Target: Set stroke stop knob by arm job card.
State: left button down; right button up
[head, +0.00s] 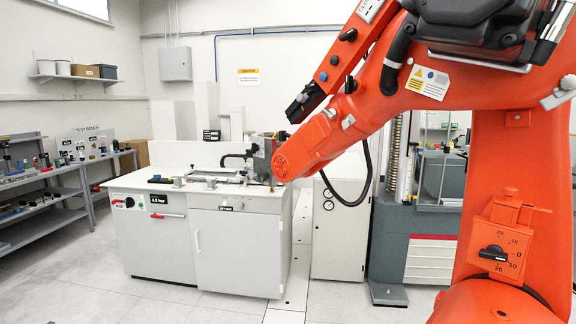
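A black rotary knob (492,253) sits on an orange plate (512,215) on the base of a large orange industrial arm (500,150) at the right. Scale marks including 0, 10 and 20 surround the knob. Its handle lies roughly crosswise; the exact setting is too small to read. A white card (427,82) with a yellow triangle, a blue disc and small unreadable text is on the arm's upper link. I cannot tell whether it is the job card. Neither of my grippers is in view.
A white cabinet bench (238,245) stands at centre left, with a black-handled knob (129,202) and a gauge display on its front. Shelving (60,190) lines the left wall. A grey testing machine (420,225) stands behind the orange arm. The floor at front left is clear.

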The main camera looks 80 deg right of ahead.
aim_at(254, 146)
jog(key=z, duration=2.7)
jog(key=i+j+u, duration=0.3)
jog(key=i, duration=0.25)
jog(key=i+j+u, duration=0.3)
jog(key=i, duration=0.25)
jog(key=i+u, duration=0.3)
jog(key=i, duration=0.3)
jog(key=i+z, duration=0.45)
jog(key=i+j+z, duration=0.25)
jog(key=z, duration=0.2)
jog(key=i+j+z, duration=0.4)
jog(key=i, duration=0.05)
